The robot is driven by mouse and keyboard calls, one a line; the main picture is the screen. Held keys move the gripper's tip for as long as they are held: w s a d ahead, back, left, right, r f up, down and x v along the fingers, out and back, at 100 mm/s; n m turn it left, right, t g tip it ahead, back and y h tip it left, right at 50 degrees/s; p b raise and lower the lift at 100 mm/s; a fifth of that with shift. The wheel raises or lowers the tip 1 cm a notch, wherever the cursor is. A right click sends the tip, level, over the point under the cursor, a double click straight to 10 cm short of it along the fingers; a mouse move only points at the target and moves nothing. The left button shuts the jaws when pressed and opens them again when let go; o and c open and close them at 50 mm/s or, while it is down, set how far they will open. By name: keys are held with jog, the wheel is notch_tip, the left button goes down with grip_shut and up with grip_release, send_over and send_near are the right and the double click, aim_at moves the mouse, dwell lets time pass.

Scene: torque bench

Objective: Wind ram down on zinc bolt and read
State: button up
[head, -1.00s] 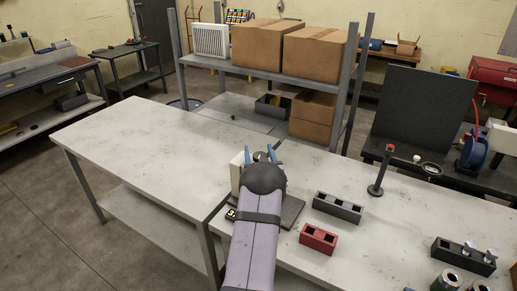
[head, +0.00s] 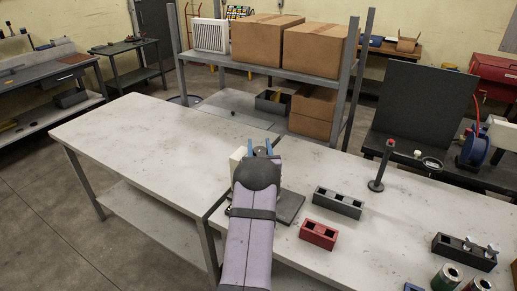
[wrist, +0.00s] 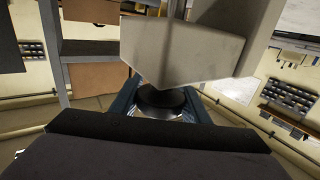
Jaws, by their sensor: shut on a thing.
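The press shows a pale housing (head: 236,160) and a dark base plate (head: 291,208) in the head view, mostly hidden behind my arm. In the wrist view its pale block (wrist: 180,50) fills the upper middle, close in front of my gripper. My gripper (head: 262,147) is at the top of the press, its blue fingers pointing away. In the wrist view my gripper (wrist: 163,98) is shut on a dark round knob (wrist: 160,101) with a bright rim below. The ram, the zinc bolt under it and any reading are hidden.
A dark slotted block (head: 338,203) and a red slotted block (head: 318,235) lie right of the press. A post with a red top (head: 377,180) stands behind. A dark tray (head: 464,252) holds silvery bolts near metal cans (head: 447,276). The left bench top (head: 140,140) is clear.

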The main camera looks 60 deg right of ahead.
jog(key=shift+s+d+m+g+h+b, duration=0.15)
jog(key=shift+m+g+h+b, duration=0.55)
jog(key=shift+g+b, duration=0.45)
jog(key=shift+s+r+m+g+b, duration=0.15)
jog(key=shift+m+g+b, duration=0.15)
jog(key=shift+m+g, duration=0.2)
jog(key=o, duration=1)
jog(key=shift+o, duration=0.2)
